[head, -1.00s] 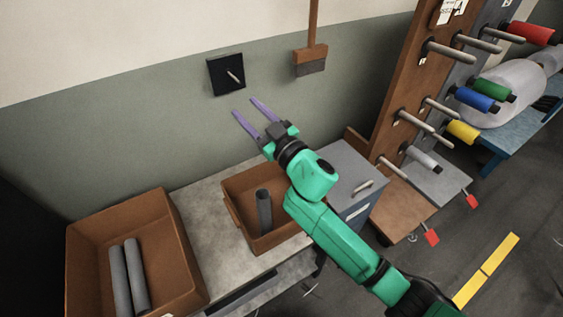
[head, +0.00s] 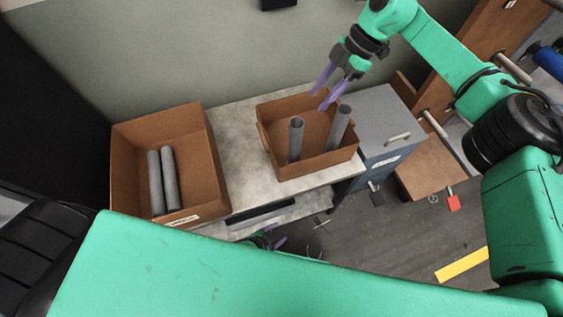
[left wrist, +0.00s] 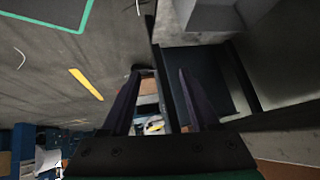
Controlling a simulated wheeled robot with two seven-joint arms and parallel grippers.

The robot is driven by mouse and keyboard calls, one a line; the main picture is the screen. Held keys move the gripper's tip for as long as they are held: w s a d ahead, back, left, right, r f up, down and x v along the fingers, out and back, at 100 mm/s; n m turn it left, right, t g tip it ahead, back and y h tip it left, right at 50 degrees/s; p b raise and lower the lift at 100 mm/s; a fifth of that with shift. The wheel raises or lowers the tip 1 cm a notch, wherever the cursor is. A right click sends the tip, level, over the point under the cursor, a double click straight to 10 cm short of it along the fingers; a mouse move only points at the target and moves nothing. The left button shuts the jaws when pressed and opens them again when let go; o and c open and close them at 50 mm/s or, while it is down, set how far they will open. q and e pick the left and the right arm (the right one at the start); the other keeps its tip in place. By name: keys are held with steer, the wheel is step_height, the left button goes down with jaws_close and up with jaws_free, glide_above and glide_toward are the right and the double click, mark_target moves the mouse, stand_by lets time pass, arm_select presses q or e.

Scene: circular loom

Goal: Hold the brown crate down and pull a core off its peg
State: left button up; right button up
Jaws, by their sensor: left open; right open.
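A brown crate (head: 280,108) stands on the grey bench. Two grey cores stand upright in it, a left core (head: 296,140) and a right core (head: 338,128); any pegs inside them are hidden. My right gripper (head: 321,99) is open and empty, pointing down above the crate, near the tops of the cores. My left gripper (head: 277,243) is low, just below the bench's front edge, mostly hidden by my own left arm. In the left wrist view its two dark fingers (left wrist: 157,95) are apart with nothing between them.
A larger brown crate (head: 205,135) at the left of the bench (head: 237,150) holds two grey cores lying side by side. A grey-blue cabinet (head: 372,112) stands right of the bench. A wooden rack with pegs (head: 436,127) is further right.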

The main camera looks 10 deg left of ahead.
mark_target(265, 138)
arm_select(q)
steer(key=w+d+r+t+h, duration=0.2)
steer(key=w+d+r+t, duration=0.2)
steer(key=w+d+r, duration=0.4)
steer(key=w+a+r+n+t+y, duration=0.1)
steer(key=a+r+n+y, duration=0.1)
steer(key=r+n+y, duration=0.2)
steer(key=w+a+r+n+t+y, duration=0.1)
steer(key=a+r+n+y, duration=0.2)
steer(key=r+n+y, duration=0.1)
steer(key=w+a+r+n+t+y, duration=0.1)
steer(key=a+r+n+y, duration=0.2)
steer(key=r+n, duration=0.3)
steer(key=shift+w+a+r+n+y, duration=0.15)
steer(key=shift+r+n+y, duration=0.15)
steer(key=shift+n+y, duration=0.3)
steer(key=w+a, duration=0.3)
steer(key=w, duration=0.1)
steer(key=w+a+y, duration=0.1)
steer(key=w+a, duration=0.1)
steer(key=w, duration=0.2)
steer(key=w+a+g+y, duration=0.1)
steer(key=w+a, duration=0.2)
steer(key=w, duration=0.1)
steer(key=shift+w+a+f+n, duration=0.15)
steer(key=shift+w+a+n, duration=0.2)
steer(key=shift+w+n, duration=0.05)
steer(key=shift+c, duration=0.3)
